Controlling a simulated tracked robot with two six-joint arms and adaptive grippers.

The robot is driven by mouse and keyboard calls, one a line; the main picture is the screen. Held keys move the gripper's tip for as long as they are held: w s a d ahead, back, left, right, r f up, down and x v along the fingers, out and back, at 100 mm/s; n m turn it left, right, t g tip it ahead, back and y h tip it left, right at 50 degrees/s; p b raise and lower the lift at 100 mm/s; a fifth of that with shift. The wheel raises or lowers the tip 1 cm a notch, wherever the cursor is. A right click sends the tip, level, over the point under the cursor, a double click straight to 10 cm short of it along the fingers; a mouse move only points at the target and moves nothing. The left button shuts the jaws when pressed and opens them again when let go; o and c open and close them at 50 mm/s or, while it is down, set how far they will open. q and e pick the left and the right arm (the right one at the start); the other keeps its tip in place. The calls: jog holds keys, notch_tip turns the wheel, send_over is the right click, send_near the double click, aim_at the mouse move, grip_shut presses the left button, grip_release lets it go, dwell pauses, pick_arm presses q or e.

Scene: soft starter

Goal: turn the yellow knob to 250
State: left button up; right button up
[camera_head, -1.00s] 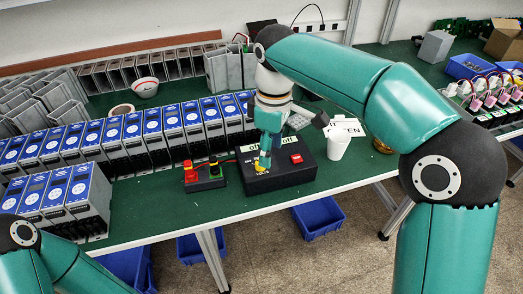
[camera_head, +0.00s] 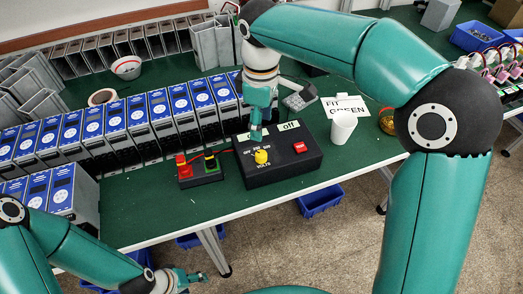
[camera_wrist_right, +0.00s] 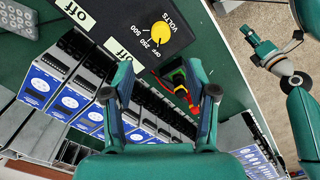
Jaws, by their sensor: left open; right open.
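The yellow knob (camera_head: 261,156) stands on the black control box (camera_head: 284,165); it also shows in the right wrist view (camera_wrist_right: 160,30). White marks OFF, 250 and 500 and the word VOLTS surround it. I cannot tell exactly which mark its pointer faces. My right gripper (camera_head: 256,134) is above and slightly behind the knob, apart from it. In the right wrist view its fingers (camera_wrist_right: 158,80) are spread with nothing between them, and the knob lies beyond the tips. My left gripper (camera_head: 190,279) is open and empty, low in front of the table.
The box has a red switch (camera_head: 300,147) and "off" labels. A small block with red and green-yellow connectors (camera_head: 200,169) stands left of it. A white cup (camera_head: 342,127) is to its right. Blue-fronted drive units (camera_head: 135,122) line the left and back.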

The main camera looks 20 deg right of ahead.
aim_at(261, 154)
notch_tip(261, 154, down, 11)
jog(key=shift+f, duration=0.1)
jog(key=shift+c, duration=0.4)
grip_shut()
